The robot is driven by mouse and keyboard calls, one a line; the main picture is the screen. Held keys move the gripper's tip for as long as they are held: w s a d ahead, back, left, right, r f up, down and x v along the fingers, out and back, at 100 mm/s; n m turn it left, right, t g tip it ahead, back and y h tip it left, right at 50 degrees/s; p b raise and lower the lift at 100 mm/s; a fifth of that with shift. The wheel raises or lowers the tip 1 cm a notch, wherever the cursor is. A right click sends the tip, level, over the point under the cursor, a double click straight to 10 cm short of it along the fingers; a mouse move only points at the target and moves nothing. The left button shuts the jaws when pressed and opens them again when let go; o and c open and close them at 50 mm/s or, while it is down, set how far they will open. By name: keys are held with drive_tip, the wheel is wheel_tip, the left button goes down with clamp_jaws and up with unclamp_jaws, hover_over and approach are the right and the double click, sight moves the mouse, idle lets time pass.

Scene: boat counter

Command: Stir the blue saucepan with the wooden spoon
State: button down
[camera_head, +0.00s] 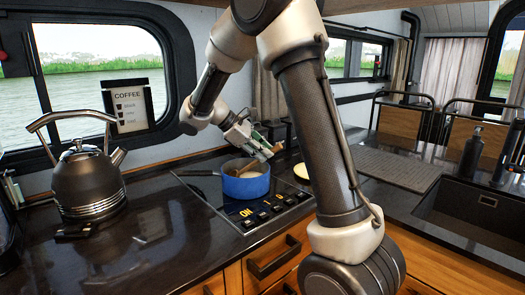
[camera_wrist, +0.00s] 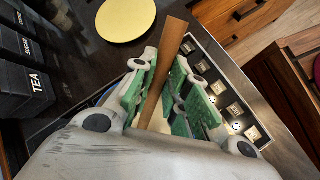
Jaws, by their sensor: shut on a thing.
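My gripper (camera_head: 262,143) is just above the saucepan's right rim in the head view. It is shut on the wooden spoon, whose handle (camera_wrist: 173,38) runs between the green-padded fingers (camera_wrist: 163,92) in the wrist view. A short brown piece of the spoon (camera_head: 278,147) shows beside the fingers in the head view.
The black hob (camera_head: 222,204) has lit "ON" marks and knobs along its front. A kettle (camera_head: 87,182) stands at left. A pale yellow disc (camera_wrist: 125,17) lies beyond the hob, near dark canisters (camera_wrist: 30,75). A sink (camera_head: 480,207) is at right. Counter between kettle and hob is clear.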

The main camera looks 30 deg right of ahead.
drive_tip(key=shift+f, duration=0.6)
idle(0.3)
drive_tip(key=shift+r, duration=0.15)
idle(0.5)
drive_tip(key=shift+d, duration=0.15)
